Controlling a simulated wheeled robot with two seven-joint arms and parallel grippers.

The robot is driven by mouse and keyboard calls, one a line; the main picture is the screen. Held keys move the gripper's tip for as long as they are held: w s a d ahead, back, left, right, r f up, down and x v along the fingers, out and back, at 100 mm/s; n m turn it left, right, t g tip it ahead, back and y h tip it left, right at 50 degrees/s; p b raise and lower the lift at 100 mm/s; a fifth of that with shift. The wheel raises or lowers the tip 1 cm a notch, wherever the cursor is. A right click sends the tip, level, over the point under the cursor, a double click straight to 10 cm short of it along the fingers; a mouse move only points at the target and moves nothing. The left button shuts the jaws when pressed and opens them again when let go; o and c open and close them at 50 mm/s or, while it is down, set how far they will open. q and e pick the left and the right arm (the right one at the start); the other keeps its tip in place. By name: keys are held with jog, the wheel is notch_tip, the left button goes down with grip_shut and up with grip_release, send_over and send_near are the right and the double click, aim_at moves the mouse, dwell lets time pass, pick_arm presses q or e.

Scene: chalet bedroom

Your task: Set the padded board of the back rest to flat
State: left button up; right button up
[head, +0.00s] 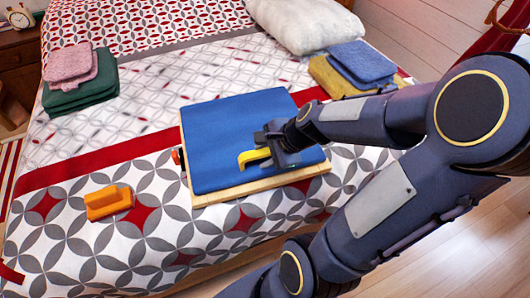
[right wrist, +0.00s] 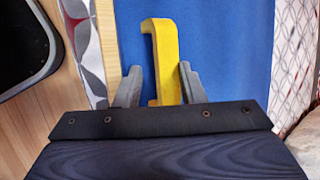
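The back rest lies on the bed, a light wooden base (head: 262,187) with a blue padded board (head: 225,125) over it. The board lies low over the base; I cannot tell whether a slight tilt is left. A yellow handle (head: 247,159) stands on the board near its front edge. My right gripper (head: 262,152) is at this handle. In the right wrist view the yellow handle (right wrist: 168,65) stands between the two fingers (right wrist: 161,80), with a gap on its left side. A small red-orange part (head: 176,157) shows at the base's left side. My left gripper is out of view.
An orange block (head: 108,203) lies on the bed left of the back rest. Folded pink and green towels (head: 80,92) lie far left, blue and yellow ones (head: 362,62) far right beside a white pillow (head: 305,22). The patterned bedspread (head: 150,90) between is clear.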

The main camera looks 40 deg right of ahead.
jog(key=p+v, duration=0.3)
jog(key=v, duration=0.4)
jog(key=shift+s+r, duration=0.25)
jog(key=s+a+r+n+g+y+p, duration=0.1)
jog(key=s+a+r+n, duration=0.2)
jog(key=a+n, duration=0.55)
jog(key=s+a+r+n+y+p, duration=0.1)
jog(key=s+a+r+n, duration=0.3)
jog(key=n, duration=0.8)
notch_tip(320, 180, up, 15)
jog(key=p, duration=1.6)
jog(key=shift+w+a+m, duration=0.2)
jog(key=shift+w+m, duration=0.15)
jog(key=shift+r, duration=0.15)
